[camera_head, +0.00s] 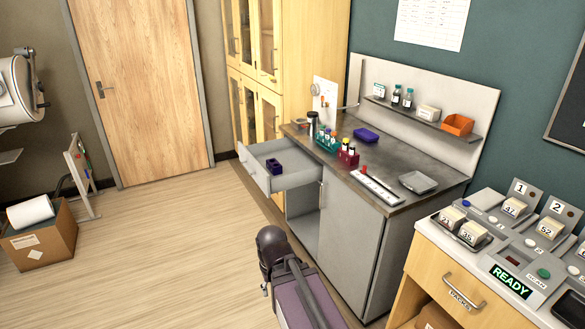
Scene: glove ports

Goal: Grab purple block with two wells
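A small dark purple block (274,165) sits inside the pulled-out drawer (284,181) of the grey bench, near the middle of the drawer floor. Dark openings show in its top, and they look like two wells, but it is small in the view. A part of my own arm, dark and rounded at its end, rises from the bottom middle, in front of the bench and well short of the drawer. My gripper's fingers do not show.
On the bench top (392,153) stand a teal tube rack (328,143), a dark red rack (348,158), a flat blue-purple box (366,135) and a grey tray (418,182). A wooden cabinet (455,290) stands at right. The floor (170,250) at left is largely clear.

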